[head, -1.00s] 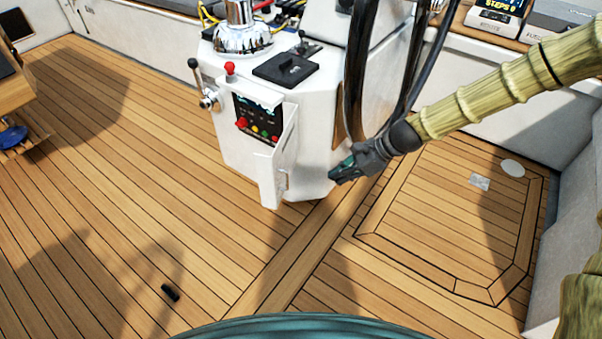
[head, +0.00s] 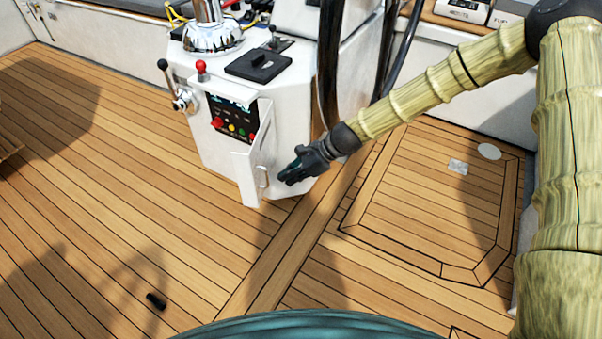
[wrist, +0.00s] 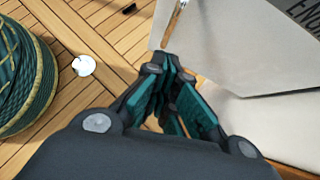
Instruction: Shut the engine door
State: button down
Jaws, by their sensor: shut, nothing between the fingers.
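The engine door (head: 246,172) is a white panel on the front of the white pedestal (head: 295,135). It stands open, swung out from a dark panel with coloured buttons, and has a small metal handle (head: 263,177). My gripper (head: 286,178) is shut and empty, just right of the door and its handle. In the wrist view, my gripper (wrist: 165,68) points at the pale door panel (wrist: 215,45), with the handle (wrist: 174,24) beyond the fingertips. Whether the fingers touch the door I cannot tell.
The dark wheel rim (head: 330,60) stands close to my forearm. A small black object (head: 156,300) lies on the deck.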

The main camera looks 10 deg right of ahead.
jog(key=shift+w+a, duration=0.1)
jog(key=shift+a, duration=1.1)
jog(key=shift+a, duration=0.1)
